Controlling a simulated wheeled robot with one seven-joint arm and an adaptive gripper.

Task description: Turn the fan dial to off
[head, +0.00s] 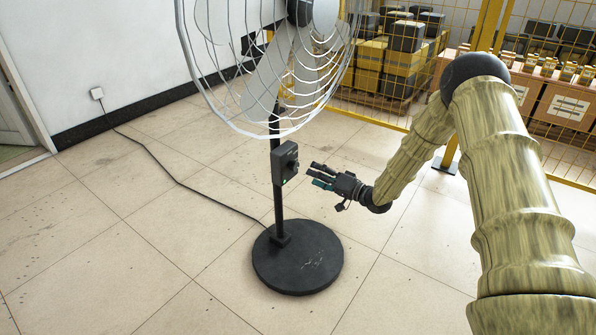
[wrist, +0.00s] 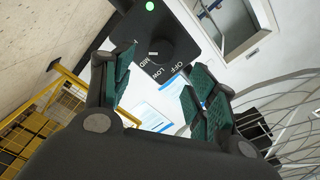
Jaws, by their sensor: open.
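The fan's dark control box (head: 285,162) sits on the fan's pole in the head view, with a small green light on it. I cannot tell clearly which label the dial points at. My gripper (head: 317,174) is just right of the box, its fingers pointing toward it. In the wrist view my gripper (wrist: 162,88) is open and empty, with the dial ahead between its green-padded fingers and apart from them.
The fan's wire cage (head: 270,115) hangs above the box, and its round black base (head: 297,265) stands on the tiled floor. A black cord (head: 165,173) runs to a wall socket (head: 97,93). A yellow mesh fence (head: 385,120) stands behind. Floor around the base is clear.

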